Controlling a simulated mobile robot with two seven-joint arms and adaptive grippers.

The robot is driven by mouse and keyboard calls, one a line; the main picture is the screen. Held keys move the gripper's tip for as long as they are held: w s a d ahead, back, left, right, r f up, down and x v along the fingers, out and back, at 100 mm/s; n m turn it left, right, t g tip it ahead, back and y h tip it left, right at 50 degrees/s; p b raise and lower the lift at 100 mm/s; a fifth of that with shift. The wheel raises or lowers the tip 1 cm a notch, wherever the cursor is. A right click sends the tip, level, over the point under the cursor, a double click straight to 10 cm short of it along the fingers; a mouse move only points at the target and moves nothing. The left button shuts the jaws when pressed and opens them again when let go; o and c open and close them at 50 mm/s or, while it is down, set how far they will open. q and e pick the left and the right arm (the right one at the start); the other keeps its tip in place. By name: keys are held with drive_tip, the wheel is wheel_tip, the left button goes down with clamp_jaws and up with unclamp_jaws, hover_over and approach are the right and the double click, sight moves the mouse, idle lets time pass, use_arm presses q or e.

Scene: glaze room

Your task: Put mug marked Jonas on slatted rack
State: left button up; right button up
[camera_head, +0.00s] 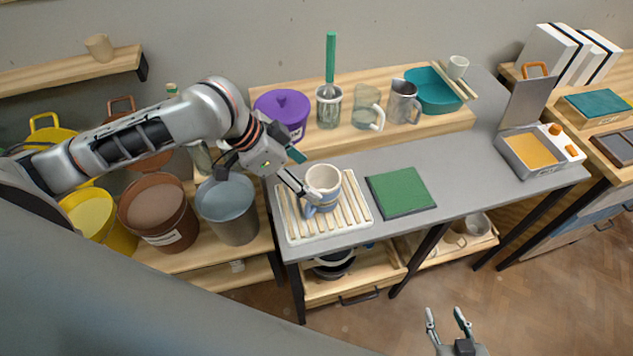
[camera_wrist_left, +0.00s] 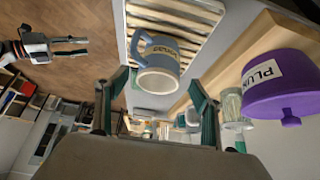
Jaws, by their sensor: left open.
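The blue-grey mug with a cream upper part (camera_head: 323,181) stands upright on the slatted rack (camera_head: 358,224), at the near left end of the grey table. In the left wrist view the mug (camera_wrist_left: 166,54) shows a label whose writing I cannot read surely, and its handle points left. The rack's slats (camera_wrist_left: 172,17) show behind it. My left gripper (camera_head: 304,172) is open and empty, just left of the mug's rim; its fingers (camera_wrist_left: 158,80) are apart, with the mug beyond their tips. My right gripper (camera_head: 448,316) is open and empty, low over the floor, away from the table.
A green mat (camera_head: 401,191) lies right of the rack. Behind, a wooden shelf holds a purple lidded pot (camera_head: 282,112), a jar with a green-handled tool (camera_head: 329,105), a glass jug (camera_head: 366,107), a metal pitcher (camera_head: 402,102) and a teal basin (camera_head: 433,92). Buckets (camera_head: 229,209) stand left.

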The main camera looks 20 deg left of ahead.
use_arm(q)
drive_tip(key=shift+v, duration=1.55)
